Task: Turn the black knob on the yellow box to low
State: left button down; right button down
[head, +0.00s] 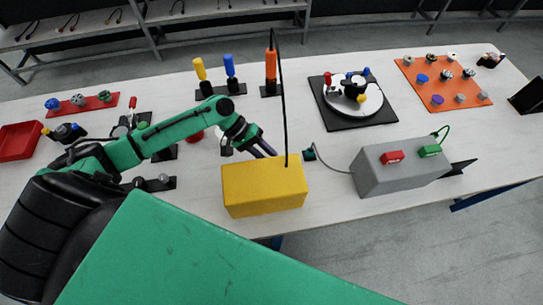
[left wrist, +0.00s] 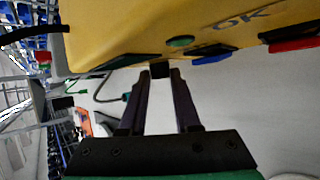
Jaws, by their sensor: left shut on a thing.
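The yellow box (head: 265,187) stands near the front edge of the table in the head view; its far side and the knob are hidden there. My left gripper (head: 265,149) reaches in from the left, just behind the box. In the left wrist view the yellow box (left wrist: 150,30) fills the top. The black knob (left wrist: 160,70) shows at its edge, between the fingertips of my left gripper (left wrist: 160,76), which is shut on it. The knob's setting cannot be read. My right gripper is not in view.
A black cable rises from the box. A grey box (head: 385,170) with red and green parts stands to the right. A black plate with a white disc (head: 352,98) and an orange board (head: 442,80) lie farther back. A green button (left wrist: 181,41) and coloured tabs sit on the yellow box.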

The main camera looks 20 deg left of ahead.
pick_arm(q)
jog(key=y+p, duration=0.1)
jog(key=p, duration=0.1)
jog(key=r+g+y+p, duration=0.1)
jog(key=y+p, duration=0.1)
jog(key=p, duration=0.1)
jog(key=shift+w+d+n+g, duration=0.15)
jog(key=shift+d+n+g, duration=0.15)
jog(key=shift+n, duration=0.1)
jog(key=shift+w+d+f+n+g+y+p, duration=0.15)
jog(key=shift+g+y+p, duration=0.1)
jog(key=shift+y+p, duration=0.35)
jog(key=shift+s+f+n+g+y+p, duration=0.15)
jog(key=shift+g+y+p, duration=0.15)
jog(key=shift+p, duration=0.5)
jog(key=shift+w+r, duration=0.1)
jog(key=c, duration=0.6)
grip_release()
jog(key=shift+b+v, duration=1)
jog(key=shift+v, duration=6.3)
